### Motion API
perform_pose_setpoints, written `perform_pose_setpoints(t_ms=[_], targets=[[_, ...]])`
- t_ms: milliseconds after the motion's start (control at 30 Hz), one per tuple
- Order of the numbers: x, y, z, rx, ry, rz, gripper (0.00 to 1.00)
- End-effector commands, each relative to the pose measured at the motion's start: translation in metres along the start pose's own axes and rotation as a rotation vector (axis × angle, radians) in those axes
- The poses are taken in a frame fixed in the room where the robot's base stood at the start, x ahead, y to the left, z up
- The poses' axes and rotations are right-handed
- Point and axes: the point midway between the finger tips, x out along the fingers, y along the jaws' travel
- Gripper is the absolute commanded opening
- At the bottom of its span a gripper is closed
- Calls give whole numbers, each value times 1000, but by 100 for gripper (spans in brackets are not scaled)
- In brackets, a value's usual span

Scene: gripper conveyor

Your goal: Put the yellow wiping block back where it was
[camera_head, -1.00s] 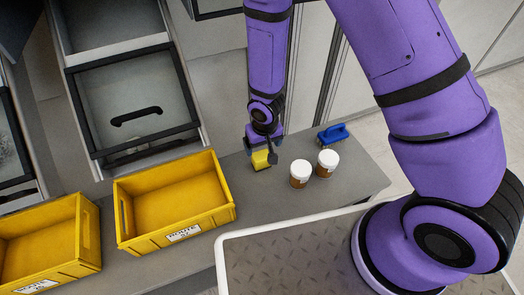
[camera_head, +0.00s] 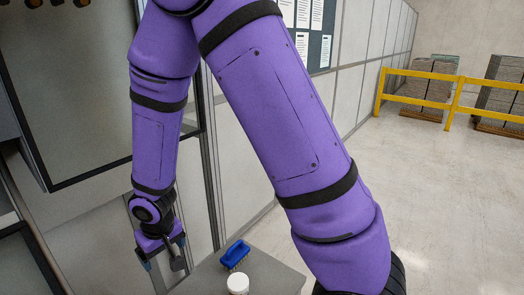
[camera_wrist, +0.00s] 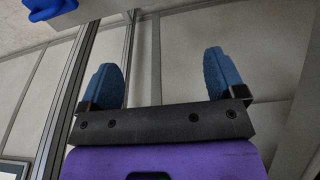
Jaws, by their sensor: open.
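My gripper (camera_head: 163,256) is open, with its blue fingertips spread, near the lower left of the head view. The wrist view shows both fingers of my gripper (camera_wrist: 165,78) apart with nothing between them. The yellow wiping block is not visible in either current view, so I cannot tell how it lies now.
A blue brush (camera_head: 235,253) and a white-capped jar (camera_head: 238,284) stand on the grey table (camera_head: 270,272) at the bottom. The blue brush (camera_wrist: 48,8) also shows in the wrist view. Pale wall panels stand behind. Yellow railing (camera_head: 450,85) and stacked pallets are far right.

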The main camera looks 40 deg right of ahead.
Motion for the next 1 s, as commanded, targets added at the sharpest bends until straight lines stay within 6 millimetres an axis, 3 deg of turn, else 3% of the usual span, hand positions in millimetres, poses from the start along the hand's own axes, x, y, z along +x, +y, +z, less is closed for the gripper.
perform_pose_setpoints(t_ms=[33,233,467,700,1000], targets=[[-22,9,-5,13,22,3,89],[-92,42,-6,48,68,20,89],[-168,77,12,86,117,32,89],[-238,105,48,119,166,38,89],[-306,124,111,146,227,35,89]])
